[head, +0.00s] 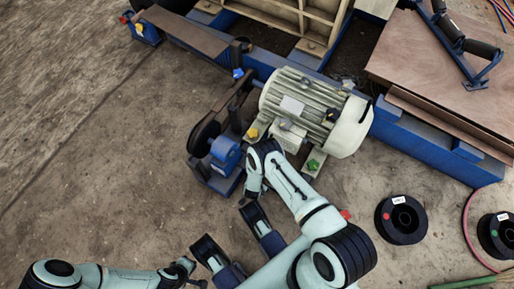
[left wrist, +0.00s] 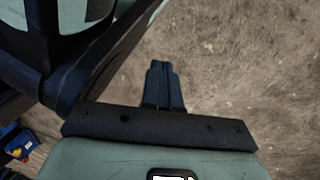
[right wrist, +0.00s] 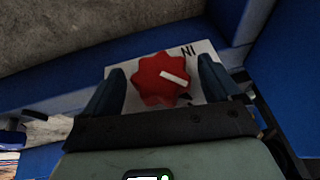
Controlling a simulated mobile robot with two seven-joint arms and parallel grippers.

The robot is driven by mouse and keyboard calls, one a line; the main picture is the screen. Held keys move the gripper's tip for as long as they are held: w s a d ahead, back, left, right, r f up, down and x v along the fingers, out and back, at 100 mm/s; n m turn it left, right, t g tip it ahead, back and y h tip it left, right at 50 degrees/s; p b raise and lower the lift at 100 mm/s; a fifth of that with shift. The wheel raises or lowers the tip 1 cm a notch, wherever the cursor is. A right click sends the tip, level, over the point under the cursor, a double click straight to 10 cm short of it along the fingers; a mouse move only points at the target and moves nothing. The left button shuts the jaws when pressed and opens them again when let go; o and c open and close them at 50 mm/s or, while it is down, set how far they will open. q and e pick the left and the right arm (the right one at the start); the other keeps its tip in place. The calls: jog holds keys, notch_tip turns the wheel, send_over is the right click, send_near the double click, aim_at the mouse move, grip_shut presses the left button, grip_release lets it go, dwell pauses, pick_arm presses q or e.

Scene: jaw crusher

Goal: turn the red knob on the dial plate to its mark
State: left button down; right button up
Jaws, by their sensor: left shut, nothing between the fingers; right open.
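The red knob (right wrist: 152,90), star-shaped with a white pointer bar, sits on a pale dial plate (right wrist: 204,47) in the right wrist view. The bar points right and slightly down in the picture. Dark lettering (right wrist: 188,50), upside down and reading like "IN", lies above and right of the knob. My right gripper (right wrist: 158,82) is open, with one finger on each side of the knob; I cannot tell whether they touch it. In the head view I cannot make out the knob. My left gripper (left wrist: 164,82) is shut and empty over bare ground.
Black spools (head: 400,219) lie on the ground at right. The ground at left is clear.

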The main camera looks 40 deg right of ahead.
jog(key=shift+w+d+f, duration=0.15)
jog(key=shift+f, duration=0.25)
pick_arm(q)
jog(key=shift+s+f, duration=0.25)
jog(key=shift+s, duration=0.25)
pick_arm(e)
jog(key=c, duration=1)
jog(key=shift+o, duration=0.2)
pick_arm(q)
jog(key=shift+a+f, duration=0.1)
